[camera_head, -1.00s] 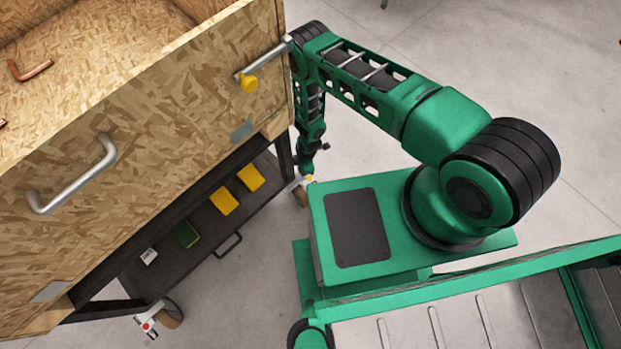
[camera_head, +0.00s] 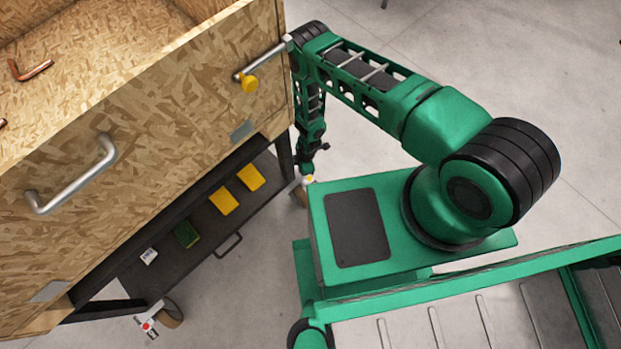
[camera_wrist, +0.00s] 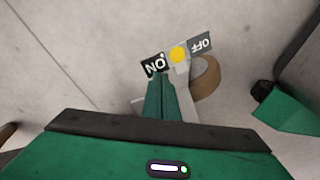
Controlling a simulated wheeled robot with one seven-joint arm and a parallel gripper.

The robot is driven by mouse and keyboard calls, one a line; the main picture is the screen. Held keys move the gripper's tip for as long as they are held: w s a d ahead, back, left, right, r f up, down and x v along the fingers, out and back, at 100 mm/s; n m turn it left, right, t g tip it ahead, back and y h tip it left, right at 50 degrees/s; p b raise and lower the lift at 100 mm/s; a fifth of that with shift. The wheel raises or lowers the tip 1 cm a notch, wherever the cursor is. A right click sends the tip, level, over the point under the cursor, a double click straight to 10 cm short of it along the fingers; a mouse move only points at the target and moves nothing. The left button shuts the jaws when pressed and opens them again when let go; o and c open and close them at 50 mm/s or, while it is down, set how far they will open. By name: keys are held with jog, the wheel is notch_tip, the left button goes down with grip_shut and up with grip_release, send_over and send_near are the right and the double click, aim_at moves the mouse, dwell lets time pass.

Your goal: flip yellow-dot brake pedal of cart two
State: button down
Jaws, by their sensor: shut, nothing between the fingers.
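The yellow-dot brake pedal (camera_wrist: 179,55) shows in the wrist view, with a black "ON" label on its left side and a grey "OFF" label on its right. Its caster wheel (camera_wrist: 206,77) is right beside it. My gripper (camera_wrist: 159,82) is shut and empty, its fingertips at the pedal's ON side; I cannot tell whether they touch. In the head view the yellow dot (camera_head: 309,178) shows small below my gripper (camera_head: 306,172), at the cart's near right corner. A red-dot pedal (camera_head: 147,326) is at the cart's other corner.
Copper tubes (camera_head: 31,70) lie in the box. Open grey floor (camera_head: 480,60) lies beyond my arm.

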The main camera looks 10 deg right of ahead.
jog(key=shift+f, duration=0.9)
dwell(0.8)
jog(key=shift+r, duration=3.5)
